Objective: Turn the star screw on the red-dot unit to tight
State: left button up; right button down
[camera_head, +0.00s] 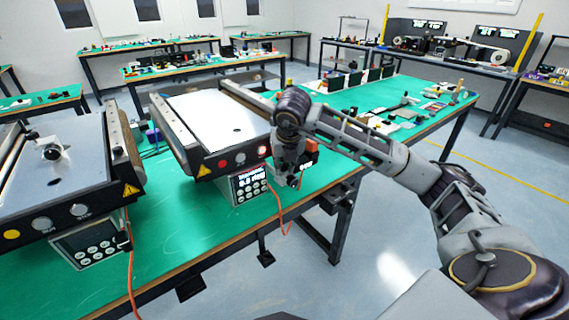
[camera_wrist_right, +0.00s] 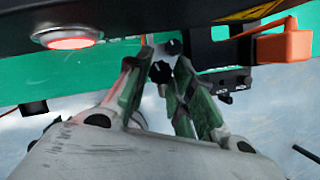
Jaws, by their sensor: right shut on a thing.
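That lit button (camera_wrist_right: 68,38) also shows in the wrist view. My right gripper (camera_head: 290,172) is at the unit's front right corner and covers part of it. In the wrist view its fingers (camera_wrist_right: 165,65) are closed around a black star screw (camera_wrist_right: 160,72). The screw's marking cannot be read, and it is hidden in the head view. My left gripper is not in view.
A second conveyor (camera_head: 60,172) with a yellow dot stands at the left. A display box (camera_head: 248,184) with an orange cable hangs below the middle unit's front. An orange block (camera_wrist_right: 285,45) is close to the right gripper. The green bench (camera_head: 175,240) is clear in front.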

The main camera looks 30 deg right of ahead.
jog(key=shift+w+a+m+g+h, duration=0.1)
jog(key=shift+m+g+h, duration=0.4)
jog(key=shift+m, duration=1.3)
jog(key=shift+t, duration=0.3)
jog(key=c, duration=1.5)
grip_release()
jog(key=shift+r, duration=0.1)
jog(key=v, duration=1.1)
jog(key=shift+a+r, duration=0.25)
jog(key=shift+r, duration=0.1)
